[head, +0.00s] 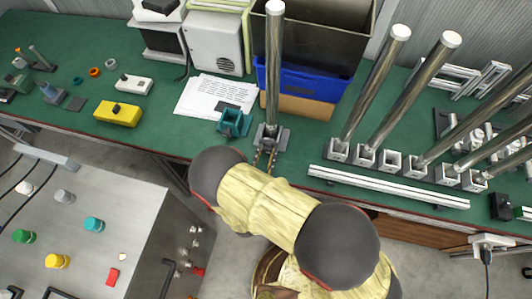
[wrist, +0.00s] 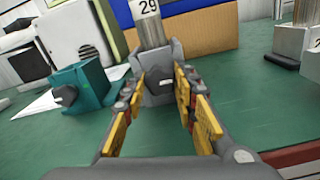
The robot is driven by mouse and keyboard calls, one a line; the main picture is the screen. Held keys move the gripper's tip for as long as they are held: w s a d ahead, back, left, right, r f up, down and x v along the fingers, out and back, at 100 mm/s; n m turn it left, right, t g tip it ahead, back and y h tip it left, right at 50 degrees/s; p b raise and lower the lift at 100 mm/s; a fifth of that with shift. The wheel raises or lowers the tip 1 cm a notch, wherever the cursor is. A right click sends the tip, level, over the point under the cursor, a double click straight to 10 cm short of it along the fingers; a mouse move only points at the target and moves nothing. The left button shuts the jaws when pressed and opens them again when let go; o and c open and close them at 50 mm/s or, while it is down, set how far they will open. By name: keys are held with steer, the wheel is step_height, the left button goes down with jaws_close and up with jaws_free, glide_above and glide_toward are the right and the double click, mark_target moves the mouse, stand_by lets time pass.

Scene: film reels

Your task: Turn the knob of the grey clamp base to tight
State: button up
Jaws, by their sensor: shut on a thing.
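The grey clamp base (head: 284,136) stands on the green bench near its front edge, with a tall steel post (head: 274,70) upright in it. In the wrist view the grey clamp base (wrist: 174,56) is straight ahead, and the post (wrist: 149,30) carries a label reading 29. Its dark knob (wrist: 158,83) faces me. My gripper (head: 267,152) reaches in from the front; in the wrist view its yellow-padded fingers (wrist: 160,86) stand on either side of the knob, shut on it. The fingers partly hide the base's sides. I cannot read the knob's setting.
A teal clamp base (head: 233,122) stands just left, also with a dark knob. A blue bin (head: 300,82) is behind. Steel posts in square bases stand to the right, behind a white rail (head: 388,187). A paper sheet (head: 205,98) and a yellow box (head: 118,113) lie left.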

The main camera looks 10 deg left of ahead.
steer(key=shift+d+f, duration=0.1)
steer(key=shift+f, duration=0.05)
steer(key=o, duration=1.1)
steer(key=shift+o, duration=0.3)
steer(key=shift+s, duration=0.15)
steer(key=s, duration=0.7)
steer(key=shift+a, duration=0.4)
